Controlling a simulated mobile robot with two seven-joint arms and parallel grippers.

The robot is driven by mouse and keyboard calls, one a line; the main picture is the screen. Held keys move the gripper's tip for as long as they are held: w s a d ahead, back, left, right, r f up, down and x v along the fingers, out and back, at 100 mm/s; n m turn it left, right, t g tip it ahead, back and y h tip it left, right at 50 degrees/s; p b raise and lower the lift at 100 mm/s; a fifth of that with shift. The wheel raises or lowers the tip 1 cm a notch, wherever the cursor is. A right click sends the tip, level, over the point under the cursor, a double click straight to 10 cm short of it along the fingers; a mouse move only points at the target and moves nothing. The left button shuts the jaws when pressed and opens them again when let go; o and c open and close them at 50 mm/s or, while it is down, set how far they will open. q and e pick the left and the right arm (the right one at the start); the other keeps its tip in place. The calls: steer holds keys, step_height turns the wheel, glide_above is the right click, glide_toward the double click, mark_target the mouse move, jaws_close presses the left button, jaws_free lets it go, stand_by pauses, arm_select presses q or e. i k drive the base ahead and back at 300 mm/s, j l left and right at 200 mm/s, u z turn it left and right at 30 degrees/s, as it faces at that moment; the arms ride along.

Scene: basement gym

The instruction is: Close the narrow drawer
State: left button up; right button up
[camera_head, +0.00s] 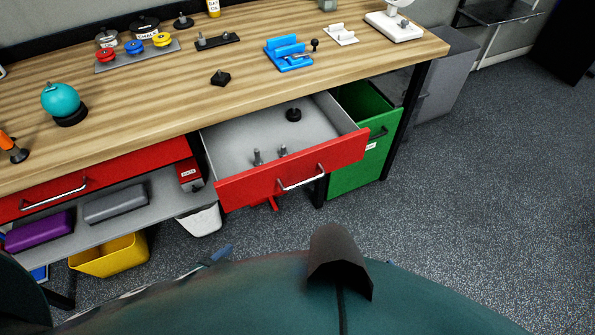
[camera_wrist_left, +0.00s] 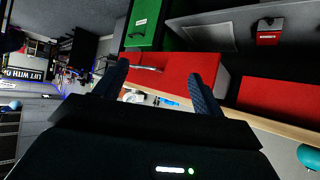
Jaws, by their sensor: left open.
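The narrow drawer (camera_head: 340,155) is red with a grey inside and stands pulled out under the workbench in the head view. Its silver bar handle (camera_head: 302,178) is on the front. A black knob-like piece and two small grey pieces lie inside it. Only a blue tip of my left gripper (camera_head: 220,253) shows in the head view, below and in front of the drawer; my body hides the rest. In the left wrist view my left gripper (camera_wrist_left: 158,88) is open and empty, with the red drawer front (camera_wrist_left: 188,66) and its handle (camera_wrist_left: 146,68) beyond the fingers. My right gripper is not in view.
A wide red drawer (camera_head: 100,178) is shut at the left. A green cabinet (camera_head: 358,160) stands right of the narrow drawer, its top open. A yellow bin (camera_head: 110,257) and a white bin (camera_head: 200,220) sit below. The floor at the right is clear.

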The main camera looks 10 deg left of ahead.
mark_target(325, 139)
steer(key=k+l+z, duration=0.1)
steer(key=l+z, duration=0.2)
steer(key=l, duration=0.35)
steer(key=l+z, duration=0.25)
steer(key=l, duration=0.4)
steer(key=k, duration=0.05)
